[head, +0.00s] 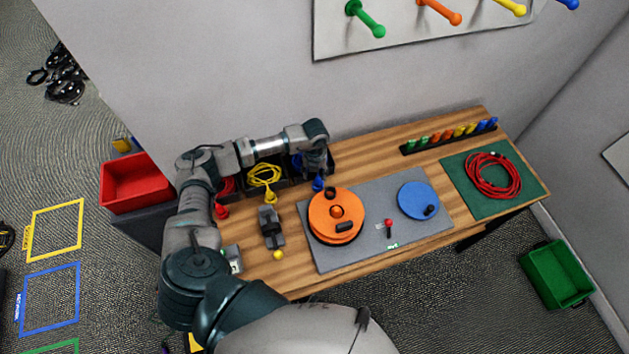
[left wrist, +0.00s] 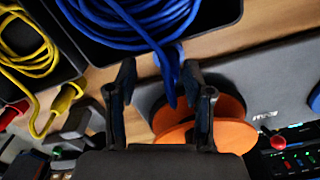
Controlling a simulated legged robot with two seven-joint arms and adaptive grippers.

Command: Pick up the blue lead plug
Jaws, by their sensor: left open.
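The blue lead plug (head: 318,184) stands out at the front of the dark bin with the blue cable. In the left wrist view a blue lead (left wrist: 169,78) hangs over the bin's edge and its lower end lies between my finger lines. My left gripper (head: 317,170) is above the plug, pointing down. In the left wrist view the left gripper (left wrist: 160,75) shows two separated dark fingers, one on each side of the blue lead. It is open, and I cannot tell whether a finger touches the lead. My right gripper is out of view.
A yellow cable (head: 264,175) with a yellow plug (head: 271,198) and a red plug (head: 222,211) lie left of my gripper. An orange reel (head: 322,222) stands close at the right on a grey mat (head: 377,190). A red cable coil (head: 493,176) lies farther right.

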